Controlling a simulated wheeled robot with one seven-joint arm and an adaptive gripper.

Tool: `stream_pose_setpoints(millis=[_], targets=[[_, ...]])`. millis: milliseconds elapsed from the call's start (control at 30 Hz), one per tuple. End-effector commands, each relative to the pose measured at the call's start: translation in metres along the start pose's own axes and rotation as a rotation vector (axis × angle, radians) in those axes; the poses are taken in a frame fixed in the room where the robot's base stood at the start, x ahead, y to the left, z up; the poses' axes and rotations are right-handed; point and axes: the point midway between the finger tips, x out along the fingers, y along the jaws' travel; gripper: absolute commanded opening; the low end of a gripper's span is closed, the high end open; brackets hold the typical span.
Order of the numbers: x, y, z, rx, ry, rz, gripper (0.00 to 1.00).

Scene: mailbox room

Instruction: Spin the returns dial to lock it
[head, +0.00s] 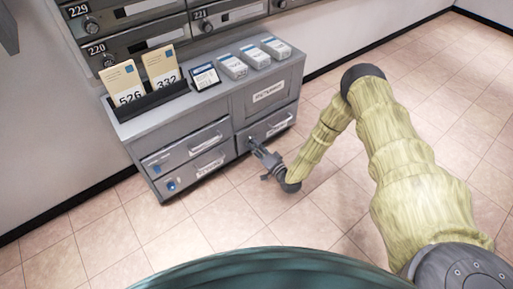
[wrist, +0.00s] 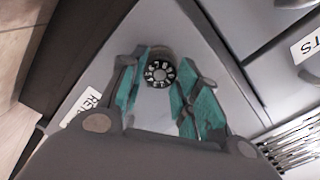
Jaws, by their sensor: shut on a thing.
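The returns dial (wrist: 158,73) is a small round black knob with white characters around its face, set on a grey drawer front. It shows at the top centre of the wrist view. My gripper (wrist: 160,85) has its teal-padded fingers on either side of the dial, shut on it. In the head view my gripper (head: 256,148) reaches the lower right drawer (head: 270,125) of the grey cabinet, and the dial is hidden there. A label starting with "RE" (wrist: 80,108) is partly covered by my left finger in the wrist view.
The cabinet (head: 218,130) has other drawers, including two at left with blue knobs. On its top are a black holder (head: 150,100) with cards 526 and 332, and several small boxes. Mailboxes (head: 190,22) line the wall above. The tiled floor (head: 230,225) in front is clear.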

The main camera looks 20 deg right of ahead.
Motion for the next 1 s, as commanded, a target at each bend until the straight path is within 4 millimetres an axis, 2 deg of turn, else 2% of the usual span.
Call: stream_pose_setpoints(millis=[433,467,567,867,1000], targets=[[-0.0009,0.0010,0.0006,0.008,-0.002,0.002,0.08],[-0.0009,0.0010,0.0006,0.008,-0.002,0.002,0.38],[-0.0008,0.0009,0.0005,0.008,-0.001,0.002,0.55],[-0.0006,0.0003,0.0003,0.007,-0.001,0.001,0.55],[-0.0073,0.0007,0.0000,0.008,-0.001,0.001,0.55]])
